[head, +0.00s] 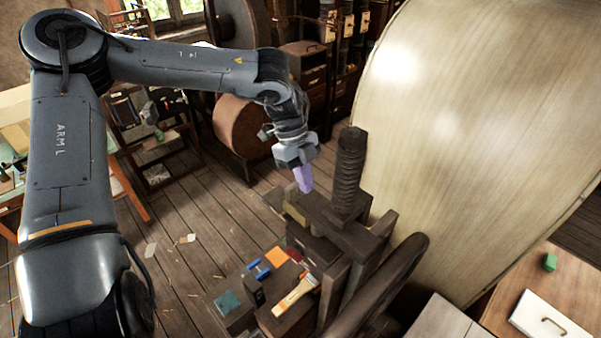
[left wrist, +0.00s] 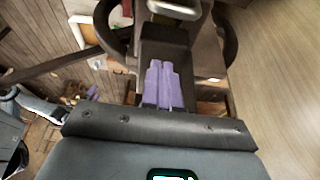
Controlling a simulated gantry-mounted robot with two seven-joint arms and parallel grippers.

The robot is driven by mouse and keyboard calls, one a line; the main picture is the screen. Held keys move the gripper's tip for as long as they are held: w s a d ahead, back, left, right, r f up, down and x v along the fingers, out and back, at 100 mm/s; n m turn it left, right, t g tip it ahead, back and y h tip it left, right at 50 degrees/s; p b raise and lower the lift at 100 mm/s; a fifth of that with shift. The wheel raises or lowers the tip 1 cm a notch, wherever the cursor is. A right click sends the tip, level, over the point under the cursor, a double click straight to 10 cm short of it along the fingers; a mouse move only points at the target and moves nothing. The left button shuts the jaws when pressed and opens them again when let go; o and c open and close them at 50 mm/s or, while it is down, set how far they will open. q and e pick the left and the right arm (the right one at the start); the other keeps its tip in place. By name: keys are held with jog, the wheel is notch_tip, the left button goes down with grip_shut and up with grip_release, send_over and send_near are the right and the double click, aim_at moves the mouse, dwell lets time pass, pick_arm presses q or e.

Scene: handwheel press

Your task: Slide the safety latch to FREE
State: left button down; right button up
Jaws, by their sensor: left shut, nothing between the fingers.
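The press (head: 350,240) stands at centre right, a dark frame with a thick upright screw (head: 350,170). My left gripper (head: 304,178) has purple fingers, shut and empty, pointing down just above the left end of the press's top beam. In the left wrist view the shut fingers (left wrist: 164,85) lie over a dark block of the press (left wrist: 165,45), with a pale metal bar (left wrist: 174,10) beyond their tips. I cannot make out for certain which part is the safety latch, nor any FREE marking. Whether the fingertips touch the press cannot be told. My right gripper is not in view.
A dark wheel (head: 385,290) stands at the press's near right side. A brush (head: 296,295), a blue tool (head: 259,269) and coloured pads lie on blocks in front. A large pale curved surface (head: 480,130) fills the right. Open plank floor (head: 190,265) lies to the left.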

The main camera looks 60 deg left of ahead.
pick_arm(q)
jog(key=shift+b+x, duration=0.45)
jog(key=shift+x, duration=0.55)
jog(key=shift+a, duration=0.4)
jog(key=a, duration=0.1)
jog(key=s+a, duration=0.1)
jog(key=shift+a+f, duration=0.15)
jog(key=shift+a, duration=0.15)
jog(key=shift+a+f, duration=0.1)
jog(key=shift+a, duration=0.2)
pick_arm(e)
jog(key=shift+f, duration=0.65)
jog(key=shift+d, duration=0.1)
